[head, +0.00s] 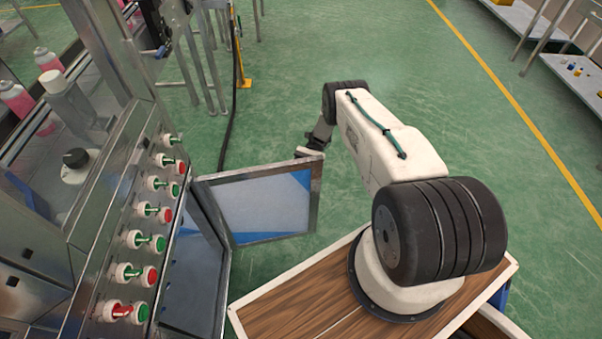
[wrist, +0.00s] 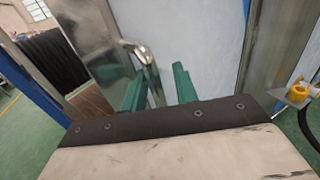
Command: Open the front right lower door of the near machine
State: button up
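The lower door (head: 265,203) of the near machine stands swung out from the cabinet, with a metal frame and a pale panel with blue corners. Its inner face shows in the head view. My gripper (head: 312,150) is at the door's far outer edge, partly hidden by it. In the wrist view, my two green fingertips (wrist: 158,88) are apart. A bent metal handle (wrist: 148,62) passes between them, closer to the left finger. I cannot tell if it touches that finger.
The near machine's panel of red and green buttons (head: 150,211) stands at the left, above the open compartment (head: 195,280). A wooden-topped surface (head: 300,300) lies under my arm's base. Green floor (head: 440,110) is clear beyond the door. Benches stand at the upper right.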

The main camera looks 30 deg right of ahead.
jog(key=shift+d, duration=0.2)
jog(key=shift+r, duration=0.1)
jog(key=shift+r, duration=0.25)
jog(key=r, duration=0.3)
jog(key=shift+s, duration=0.4)
jog(key=shift+o, duration=1)
jog(key=s+a+r, duration=0.1)
jog(key=s+a, duration=0.1)
jog(key=s, duration=1.2)
jog(key=shift+a+r, duration=0.2)
jog(key=shift+a, duration=0.05)
jog(key=shift+o, duration=1.1)
jog(key=shift+s+a, duration=0.15)
jog(key=shift+s, duration=0.45)
jog(key=shift+w, duration=0.1)
jog(key=shift+c, duration=0.2)
